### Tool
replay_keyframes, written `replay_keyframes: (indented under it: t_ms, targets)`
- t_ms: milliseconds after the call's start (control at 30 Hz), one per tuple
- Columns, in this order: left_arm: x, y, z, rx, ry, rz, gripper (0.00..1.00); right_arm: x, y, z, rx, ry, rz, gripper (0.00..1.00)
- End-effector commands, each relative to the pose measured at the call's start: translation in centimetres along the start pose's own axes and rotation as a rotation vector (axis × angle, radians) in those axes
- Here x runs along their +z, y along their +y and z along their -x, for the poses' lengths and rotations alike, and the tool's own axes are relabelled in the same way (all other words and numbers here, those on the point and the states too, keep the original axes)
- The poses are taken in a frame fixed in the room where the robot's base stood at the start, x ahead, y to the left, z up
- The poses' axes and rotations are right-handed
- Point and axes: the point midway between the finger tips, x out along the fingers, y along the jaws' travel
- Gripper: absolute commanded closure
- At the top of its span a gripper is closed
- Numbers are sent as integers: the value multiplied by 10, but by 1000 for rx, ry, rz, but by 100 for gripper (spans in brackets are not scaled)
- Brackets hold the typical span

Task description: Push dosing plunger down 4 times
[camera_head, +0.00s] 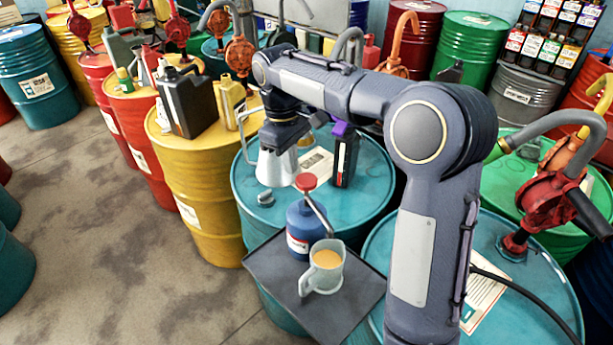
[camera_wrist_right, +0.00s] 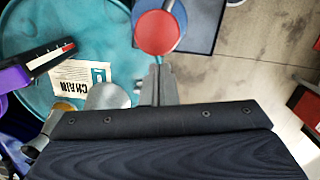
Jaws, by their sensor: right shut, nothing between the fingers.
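The dosing plunger is a red round knob (camera_head: 306,182) on top of a blue bottle (camera_head: 304,232) with a thin angled spout. From above, the red knob also shows in the right wrist view (camera_wrist_right: 158,32). A translucent measuring cup (camera_head: 325,268) with amber liquid stands in front of the bottle. My right gripper (camera_wrist_right: 158,68) is shut and empty. Its fingertips are just below the knob in the wrist picture; their height gap cannot be told. My left gripper is not in view.
The bottle and cup stand on a dark square tray (camera_head: 270,270). A metal jug (camera_head: 272,165) and a black bottle with a purple cap (camera_head: 344,160) stand on the teal drum (camera_head: 250,195) close by. A yellow drum (camera_head: 200,200) stands to the left. Floor is free at lower left.

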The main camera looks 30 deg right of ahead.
Motion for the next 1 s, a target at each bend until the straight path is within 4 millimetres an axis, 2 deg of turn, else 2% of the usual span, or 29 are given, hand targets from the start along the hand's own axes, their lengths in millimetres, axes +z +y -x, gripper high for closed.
replay_keyframes:
  t_ms: [200, 400, 1000]
  targets:
    - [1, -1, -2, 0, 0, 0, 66, -1, 0, 39, 1, 5, 0, 100]
    - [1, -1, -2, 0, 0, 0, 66, -1, 0, 62, 0, 1, 0, 100]
    - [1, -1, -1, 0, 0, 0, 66, 0, 0, 66, -1, 0, 0, 100]
